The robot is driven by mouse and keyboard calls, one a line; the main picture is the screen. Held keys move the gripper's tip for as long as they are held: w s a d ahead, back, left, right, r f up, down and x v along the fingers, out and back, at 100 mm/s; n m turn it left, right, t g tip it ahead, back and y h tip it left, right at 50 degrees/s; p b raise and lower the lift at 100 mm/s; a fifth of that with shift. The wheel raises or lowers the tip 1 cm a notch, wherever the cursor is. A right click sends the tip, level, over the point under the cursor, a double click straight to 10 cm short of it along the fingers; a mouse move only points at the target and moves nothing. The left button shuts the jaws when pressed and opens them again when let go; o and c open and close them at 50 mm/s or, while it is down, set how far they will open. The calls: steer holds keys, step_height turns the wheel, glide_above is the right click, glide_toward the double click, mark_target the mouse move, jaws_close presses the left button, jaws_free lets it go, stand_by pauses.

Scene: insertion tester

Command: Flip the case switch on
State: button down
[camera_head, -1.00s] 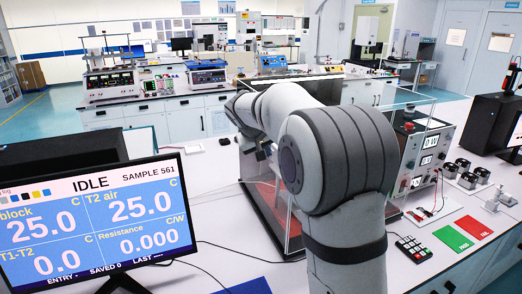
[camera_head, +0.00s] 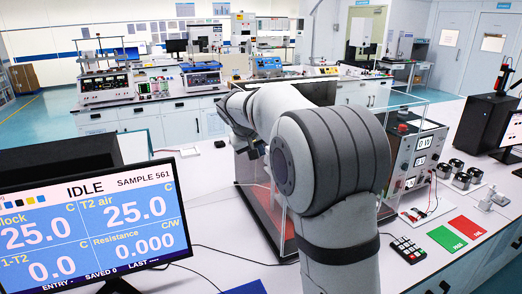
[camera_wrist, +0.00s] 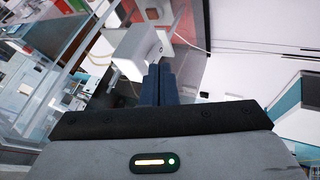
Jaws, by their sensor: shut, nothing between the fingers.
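The clear-walled case (camera_head: 241,190) with a red floor stands on the bench, partly behind my arm in the head view. My gripper (camera_wrist: 160,68) shows in the wrist view with its two dark blue fingers together and nothing between them. A white box-shaped part (camera_wrist: 135,52) is just beyond and left of the fingertips. I cannot tell whether they touch it. In the head view my arm hides much of the case and I cannot make out the fingers.
A monitor (camera_head: 90,222) reading IDLE stands at the left front. An instrument panel (camera_head: 418,160) with a red knob stands right of my arm. A keypad (camera_head: 407,249), a green mat (camera_head: 446,239) and a red mat (camera_head: 466,227) lie at the right front. Clear panels (camera_wrist: 62,75) are left of my gripper.

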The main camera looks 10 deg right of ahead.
steer(key=a+b+v, duration=0.1)
steer(key=b+v, duration=0.1)
steer(key=v, duration=1)
steer(key=shift+w, duration=0.35)
steer(key=shift+s, duration=0.1)
steer(key=s+d+f+y, duration=0.1)
steer(key=s+f, duration=0.5)
steer(key=s, duration=0.5)
steer(key=s+d+f+g+y, duration=0.1)
steer(key=s+f+y, duration=0.1)
steer(key=s+f, duration=0.5)
steer(key=s+d+f+g+y, duration=0.1)
steer(key=s+f, duration=0.6)
steer(key=s, duration=0.7)
steer(key=shift+s+y, duration=0.3)
steer(key=shift+s, duration=0.1)
steer(key=shift+d+f, duration=0.1)
steer(key=shift+d, duration=0.05)
